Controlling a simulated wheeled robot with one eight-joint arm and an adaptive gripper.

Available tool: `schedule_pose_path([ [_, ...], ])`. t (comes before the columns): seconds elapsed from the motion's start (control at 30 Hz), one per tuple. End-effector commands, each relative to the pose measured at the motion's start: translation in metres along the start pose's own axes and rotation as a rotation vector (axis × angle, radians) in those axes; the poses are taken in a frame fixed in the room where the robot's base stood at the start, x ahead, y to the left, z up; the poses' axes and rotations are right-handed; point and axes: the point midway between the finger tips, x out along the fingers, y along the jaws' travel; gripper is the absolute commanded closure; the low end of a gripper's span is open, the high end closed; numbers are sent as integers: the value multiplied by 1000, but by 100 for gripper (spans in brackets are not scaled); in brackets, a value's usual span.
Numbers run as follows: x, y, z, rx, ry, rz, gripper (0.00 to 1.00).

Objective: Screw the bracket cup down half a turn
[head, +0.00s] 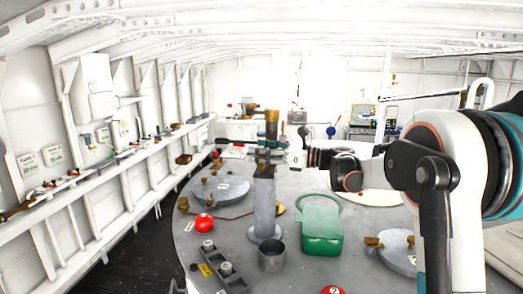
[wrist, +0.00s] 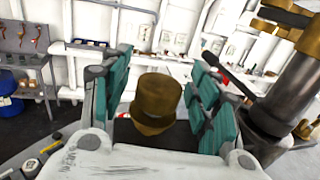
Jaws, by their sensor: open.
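The bracket cup (wrist: 157,100) is brass, with a wider rim at its lower end, and shows in the middle of the wrist view. My gripper (wrist: 163,72) is open, with teal pads on the left and right of the cup. A narrow gap seems to show on each side, and nothing is held. A grey post (head: 264,205) with a brass top (head: 271,124) stands on the round table in the head view; the post (wrist: 286,92) is right of my gripper in the wrist view. In the head view my gripper is partly hidden around the post, and I cannot clearly make out the cup.
A dark lever with a red part (wrist: 238,83) lies close to the right pads. On the grey table (head: 225,228) are a green box (head: 321,232), a grey open cup (head: 272,257), a red dome (head: 204,223) and a slotted rack (head: 222,268). Shelves line the left wall.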

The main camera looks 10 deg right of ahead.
Motion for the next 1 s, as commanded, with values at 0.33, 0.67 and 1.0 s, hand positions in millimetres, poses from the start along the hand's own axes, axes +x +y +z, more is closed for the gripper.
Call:
schedule_pose_path([
  [0.33, 0, 0, 0, 0, 0, 0, 71],
  [0.67, 0, 0, 0, 0, 0, -8, 89],
  [1.0, -1, 2, -2, 0, 0, -147, 90],
])
